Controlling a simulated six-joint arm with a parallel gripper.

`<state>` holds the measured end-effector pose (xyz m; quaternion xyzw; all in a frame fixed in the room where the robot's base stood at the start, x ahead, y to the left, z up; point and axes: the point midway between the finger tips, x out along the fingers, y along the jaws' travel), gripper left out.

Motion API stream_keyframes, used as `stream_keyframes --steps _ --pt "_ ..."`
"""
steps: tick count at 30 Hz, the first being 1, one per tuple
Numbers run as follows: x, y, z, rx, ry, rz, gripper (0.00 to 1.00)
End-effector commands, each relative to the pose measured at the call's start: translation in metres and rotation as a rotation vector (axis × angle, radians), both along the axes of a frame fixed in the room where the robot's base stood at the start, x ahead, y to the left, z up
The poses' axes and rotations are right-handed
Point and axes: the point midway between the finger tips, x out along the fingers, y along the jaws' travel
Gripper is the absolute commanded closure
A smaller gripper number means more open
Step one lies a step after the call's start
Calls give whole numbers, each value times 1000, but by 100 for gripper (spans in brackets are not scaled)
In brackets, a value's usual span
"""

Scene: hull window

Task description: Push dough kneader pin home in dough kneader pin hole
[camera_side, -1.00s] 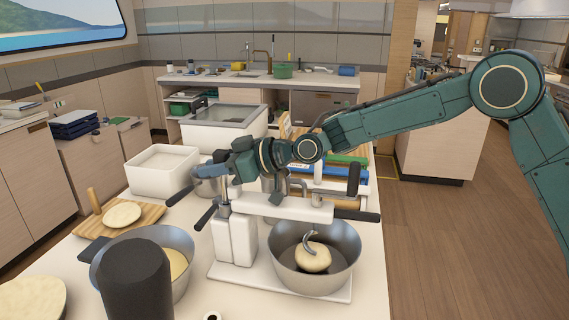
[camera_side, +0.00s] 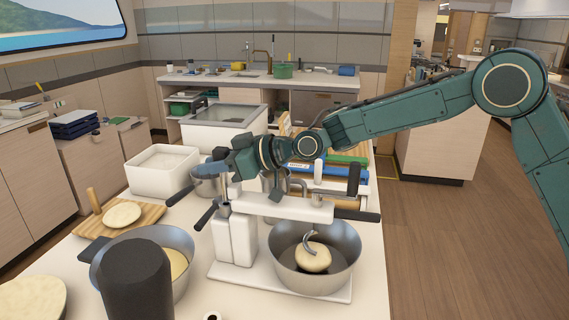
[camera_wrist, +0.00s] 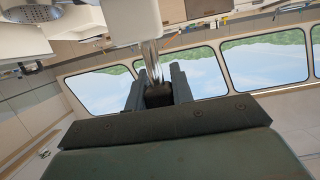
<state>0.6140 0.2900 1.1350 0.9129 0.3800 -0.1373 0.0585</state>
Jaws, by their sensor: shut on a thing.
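The dough kneader is a white machine (camera_side: 236,240) on a flat base, with a horizontal white arm (camera_side: 290,208) reaching over a metal bowl. My gripper (camera_side: 213,172) is above the kneader's post at its left end. In the wrist view my gripper (camera_wrist: 158,88) is shut on the dark end of the dough kneader pin (camera_wrist: 152,64). The pin's shiny metal shaft runs from the jaws to the white kneader body (camera_wrist: 130,20). The pin hole is hidden, and I cannot tell how deep the shaft sits.
The kneader's metal bowl (camera_side: 345,262) holds a dough ball (camera_side: 312,258) under a hook. Black handles stick out near the post and at the arm's right end. A second bowl (camera_side: 185,290), a wooden board (camera_side: 150,217) and a white bin (camera_side: 160,182) stand to the left.

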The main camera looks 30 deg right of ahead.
Motion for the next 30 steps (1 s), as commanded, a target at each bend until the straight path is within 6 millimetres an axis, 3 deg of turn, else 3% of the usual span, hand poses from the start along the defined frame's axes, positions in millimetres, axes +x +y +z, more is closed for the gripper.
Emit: stream_keyframes --steps 30 --pt "0 0 42 1 -2 -1 100"
